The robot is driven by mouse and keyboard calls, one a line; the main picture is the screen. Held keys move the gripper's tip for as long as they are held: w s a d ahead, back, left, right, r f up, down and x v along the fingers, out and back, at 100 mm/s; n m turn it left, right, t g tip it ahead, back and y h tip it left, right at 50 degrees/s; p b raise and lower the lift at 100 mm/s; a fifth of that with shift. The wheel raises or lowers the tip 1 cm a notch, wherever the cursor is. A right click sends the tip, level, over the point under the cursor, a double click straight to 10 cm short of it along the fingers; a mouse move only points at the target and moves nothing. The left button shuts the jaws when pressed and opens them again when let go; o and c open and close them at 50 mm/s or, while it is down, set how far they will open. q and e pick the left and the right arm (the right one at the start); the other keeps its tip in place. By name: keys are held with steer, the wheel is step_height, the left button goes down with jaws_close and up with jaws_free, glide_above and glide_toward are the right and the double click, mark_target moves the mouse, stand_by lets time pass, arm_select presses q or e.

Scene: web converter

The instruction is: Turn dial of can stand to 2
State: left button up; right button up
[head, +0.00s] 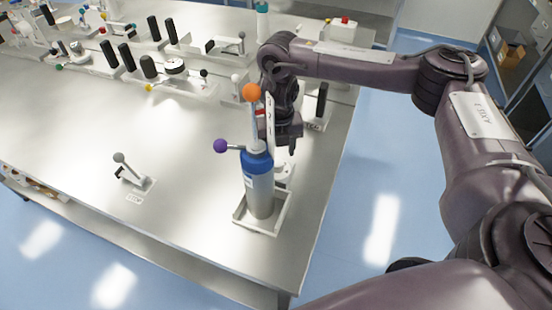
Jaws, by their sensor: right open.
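The can stand (240,216) is a square metal tray near the table's front right corner. An upright blue and grey can (259,190) stands in it. A lever with an orange ball (251,92) rises above the can, and a purple ball (220,146) sticks out to the left. My right gripper (284,143) points down just behind and right of the can's top. It is open; its fingertips are partly hidden, and I cannot tell whether they touch anything. The dial and its numbers cannot be made out. My left gripper is not in view.
The steel table (180,190) is mostly clear left of the can. A small grey-knobbed lever (128,170) stands there. Several black-handled fixtures (149,67) line the back. The table's right edge is close to the can stand, with blue floor beyond.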

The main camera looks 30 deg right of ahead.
mark_target(278, 163)
step_height(278, 163, down, 3)
steer(key=shift+r, duration=0.1)
steer(key=shift+f, duration=0.4)
steer(key=shift+f+b, duration=0.25)
steer(key=shift+b, duration=0.05)
steer(key=c, duration=1)
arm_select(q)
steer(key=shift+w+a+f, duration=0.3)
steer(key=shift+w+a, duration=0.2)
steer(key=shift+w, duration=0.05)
arm_select(e)
steer(key=shift+o, duration=0.2)
